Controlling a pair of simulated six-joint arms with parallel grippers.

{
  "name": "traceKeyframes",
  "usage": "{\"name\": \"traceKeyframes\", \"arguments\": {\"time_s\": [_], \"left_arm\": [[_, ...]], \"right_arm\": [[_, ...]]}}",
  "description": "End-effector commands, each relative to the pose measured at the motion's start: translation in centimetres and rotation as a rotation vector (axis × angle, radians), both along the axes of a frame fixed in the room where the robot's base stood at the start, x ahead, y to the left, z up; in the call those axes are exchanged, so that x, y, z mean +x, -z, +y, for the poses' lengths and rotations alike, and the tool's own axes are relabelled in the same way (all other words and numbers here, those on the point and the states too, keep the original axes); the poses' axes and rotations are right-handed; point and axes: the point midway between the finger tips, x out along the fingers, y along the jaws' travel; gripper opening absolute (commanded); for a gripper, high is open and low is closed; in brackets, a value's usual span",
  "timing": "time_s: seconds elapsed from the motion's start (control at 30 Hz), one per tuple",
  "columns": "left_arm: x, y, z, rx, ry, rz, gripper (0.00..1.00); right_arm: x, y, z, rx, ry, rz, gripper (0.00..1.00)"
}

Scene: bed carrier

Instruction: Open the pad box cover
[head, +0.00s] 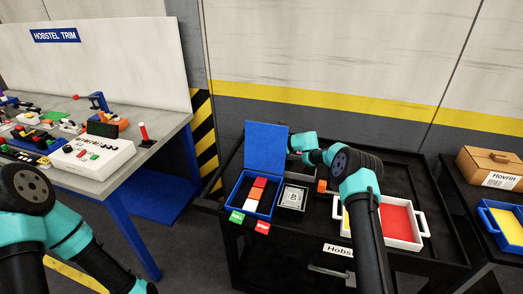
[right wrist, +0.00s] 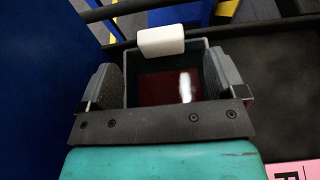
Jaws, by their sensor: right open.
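The blue pad box (head: 232,192) stands on the black cart at the centre of the head view. Its blue cover (head: 266,148) stands upright at the box's back edge, so the box is open. Orange, red and white blocks (head: 257,192) lie inside. My right arm reaches across the cart, and its gripper is hidden behind the cover in the head view. In the right wrist view my right gripper (right wrist: 163,88) is open, with nothing seen held between its fingers. A white block-like piece (right wrist: 161,40) shows beyond them; I cannot tell what it belongs to. My left gripper is out of view.
A dark box with a ring symbol (head: 293,197) sits right of the pad box. A white tray with red and yellow sections (head: 418,238) is farther right. Green (head: 236,217) and red (head: 262,228) tags are in front. A workbench (head: 150,143) stands left.

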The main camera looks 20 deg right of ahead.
Motion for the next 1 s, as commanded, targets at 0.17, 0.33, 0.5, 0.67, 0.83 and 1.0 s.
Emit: {"name": "traceKeyframes", "arguments": {"time_s": [0.17,0.33,0.5,0.67,0.83,1.0], "left_arm": [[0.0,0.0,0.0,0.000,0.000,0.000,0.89],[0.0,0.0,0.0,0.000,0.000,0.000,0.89],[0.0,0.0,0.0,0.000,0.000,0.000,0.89],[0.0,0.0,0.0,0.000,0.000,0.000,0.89],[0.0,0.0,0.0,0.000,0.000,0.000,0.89],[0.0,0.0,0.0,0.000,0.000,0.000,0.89]], "right_arm": [[-1.8,-1.4,-3.0,0.001,0.003,0.001,0.89],[-3.3,-2.6,-5.4,0.000,0.003,0.000,0.89],[-4.4,-3.4,-7.0,0.000,0.001,0.000,0.89],[-4.7,-3.6,-7.6,0.000,0.000,0.001,0.89],[-4.8,-3.7,-7.6,0.000,0.000,0.001,0.89],[-4.7,-3.7,-7.6,0.000,0.000,0.001,0.89]]}}
